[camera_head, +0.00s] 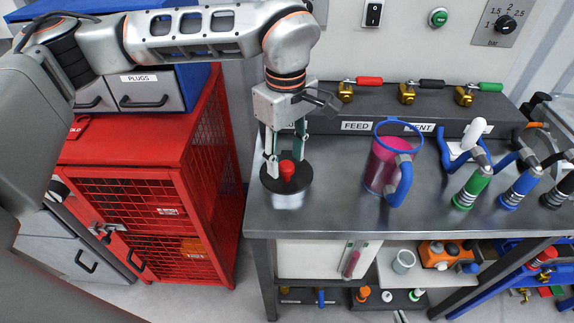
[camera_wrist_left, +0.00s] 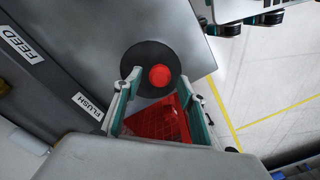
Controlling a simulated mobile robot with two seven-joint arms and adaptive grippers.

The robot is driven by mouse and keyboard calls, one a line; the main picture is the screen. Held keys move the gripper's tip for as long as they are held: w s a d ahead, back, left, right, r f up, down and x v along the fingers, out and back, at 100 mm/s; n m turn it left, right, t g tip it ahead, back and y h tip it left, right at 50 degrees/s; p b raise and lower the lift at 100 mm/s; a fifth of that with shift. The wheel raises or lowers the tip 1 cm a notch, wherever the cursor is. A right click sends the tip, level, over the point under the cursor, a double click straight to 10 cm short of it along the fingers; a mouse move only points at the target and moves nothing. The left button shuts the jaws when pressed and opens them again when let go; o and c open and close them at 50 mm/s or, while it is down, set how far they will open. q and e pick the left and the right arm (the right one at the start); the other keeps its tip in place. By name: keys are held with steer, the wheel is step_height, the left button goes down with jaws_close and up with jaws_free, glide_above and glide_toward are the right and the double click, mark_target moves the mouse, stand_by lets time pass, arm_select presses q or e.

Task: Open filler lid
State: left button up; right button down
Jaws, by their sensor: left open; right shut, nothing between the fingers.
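The filler lid is a round black disc (camera_head: 298,192) with a red knob (camera_head: 287,171) on top. It sits on a short silver neck (camera_head: 289,202) at the left end of the bench. My left gripper (camera_head: 284,161) points down over the lid, with its fingers open on either side of the knob. In the left wrist view, the red knob (camera_wrist_left: 160,76) lies between the two teal fingers, near the tips, with a gap on each side. The lid's black disc (camera_wrist_left: 149,58) lies flat. I cannot tell whether the fingertips touch the disc. My right gripper is not recognisable in either view.
A clear jug of pink liquid (camera_head: 379,170) with a blue rim and handle stands right of the lid. Green, blue and black-handled fittings stand further right. Valves (camera_head: 407,94) line the back ledge. A red mesh cabinet (camera_head: 130,152) stands left of the bench (camera_head: 335,215).

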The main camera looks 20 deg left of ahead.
mark_target(287, 164)
arm_select(q)
steer(key=shift+f, duration=1.65)
jaws_close()
steer(key=shift+d, duration=0.1)
